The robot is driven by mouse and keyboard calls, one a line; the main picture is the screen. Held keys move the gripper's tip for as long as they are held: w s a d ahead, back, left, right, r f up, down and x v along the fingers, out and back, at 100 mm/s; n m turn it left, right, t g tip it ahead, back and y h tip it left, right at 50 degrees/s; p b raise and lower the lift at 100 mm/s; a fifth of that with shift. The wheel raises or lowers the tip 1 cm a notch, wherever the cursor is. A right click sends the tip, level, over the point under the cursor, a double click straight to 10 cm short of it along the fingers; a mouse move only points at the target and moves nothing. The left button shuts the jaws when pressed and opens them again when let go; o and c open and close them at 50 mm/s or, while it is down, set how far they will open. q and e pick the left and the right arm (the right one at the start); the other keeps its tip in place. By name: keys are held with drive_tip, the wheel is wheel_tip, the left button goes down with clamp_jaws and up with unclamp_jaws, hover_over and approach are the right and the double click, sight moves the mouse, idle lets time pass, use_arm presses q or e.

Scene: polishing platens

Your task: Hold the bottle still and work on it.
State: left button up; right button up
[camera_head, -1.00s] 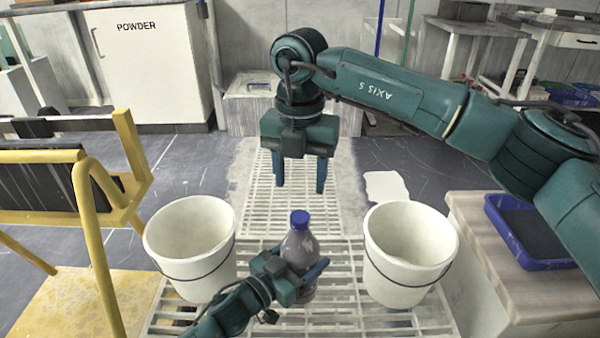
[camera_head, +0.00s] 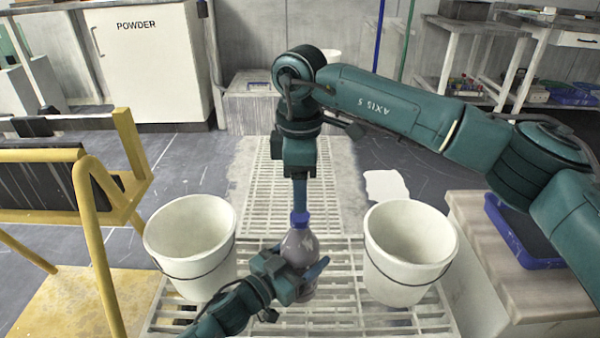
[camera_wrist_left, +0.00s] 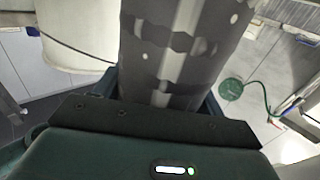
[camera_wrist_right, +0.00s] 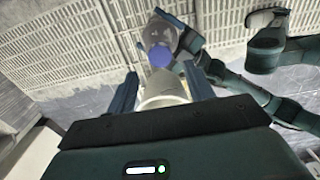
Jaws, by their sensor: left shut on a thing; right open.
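The bottle (camera_head: 299,243), grey with a blue cap (camera_head: 299,219), stands upright between two white buckets. My left gripper (camera_head: 306,278) is shut around its lower body, and the bottle's side fills the middle of the left wrist view (camera_wrist_left: 175,50). My right gripper (camera_head: 300,200) points down above the cap, its fingers seen edge-on in the head view. In the right wrist view the right gripper (camera_wrist_right: 163,92) is open, with the blue cap (camera_wrist_right: 160,56) beyond and between its fingertips. I cannot tell whether the fingertips touch the cap.
One white bucket (camera_head: 172,262) stands left of the bottle, another (camera_head: 385,275) right of it, both on a white slatted grating (camera_head: 340,310). A yellow frame (camera_head: 100,240) stands at left. A bench with a blue tray (camera_head: 538,262) is at right.

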sight(300, 215)
wheel_tip(300, 215, down, 6)
drive_tip(key=shift+r, duration=0.15)
idle(0.3)
